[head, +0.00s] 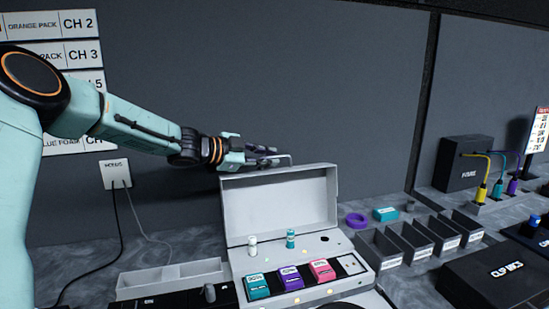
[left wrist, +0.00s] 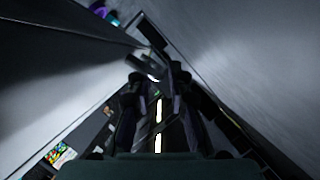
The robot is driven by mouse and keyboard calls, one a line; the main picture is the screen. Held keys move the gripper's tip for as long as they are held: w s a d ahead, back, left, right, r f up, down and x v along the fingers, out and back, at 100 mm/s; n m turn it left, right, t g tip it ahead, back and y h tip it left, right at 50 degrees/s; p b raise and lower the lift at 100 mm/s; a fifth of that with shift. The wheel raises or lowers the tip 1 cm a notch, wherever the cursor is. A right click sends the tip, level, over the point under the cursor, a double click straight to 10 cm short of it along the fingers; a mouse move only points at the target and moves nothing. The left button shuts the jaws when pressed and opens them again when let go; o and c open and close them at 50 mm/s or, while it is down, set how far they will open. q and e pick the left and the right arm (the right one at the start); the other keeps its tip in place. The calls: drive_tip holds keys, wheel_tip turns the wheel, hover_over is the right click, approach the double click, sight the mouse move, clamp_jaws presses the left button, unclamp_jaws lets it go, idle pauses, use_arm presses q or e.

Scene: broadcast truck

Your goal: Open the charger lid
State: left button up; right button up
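The charger (head: 295,262) stands on the counter in the head view. Its pale lid (head: 272,203) is raised and stands about upright at the back, with the inner side showing. My left gripper (head: 276,156) is at the lid's top edge, by a thin handle (head: 288,157). In the dark left wrist view the fingers (left wrist: 154,85) come close together, but their grip on the handle is unclear. Teal, purple and pink packs sit in the charger's front slots. A white and a teal cell stand behind them. My right gripper is not in view.
Right of the charger are several grey bins (head: 408,243), a purple ring (head: 357,220) and a teal block (head: 385,214). A pale tray (head: 170,278) lies to the left. A dark wall is close behind; cables hang from a wall box (head: 115,174).

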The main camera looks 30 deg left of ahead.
use_arm(q)
drive_tip(key=shift+d+r, duration=0.15)
drive_tip(key=shift+d, duration=0.15)
drive_tip(key=shift+w, duration=0.2)
drive_tip(key=shift+a+f, duration=0.15)
drive_tip(key=shift+f, duration=0.05)
drive_tip(key=shift+s+r, duration=0.15)
drive_tip(key=shift+s, duration=0.05)
clamp_jaws()
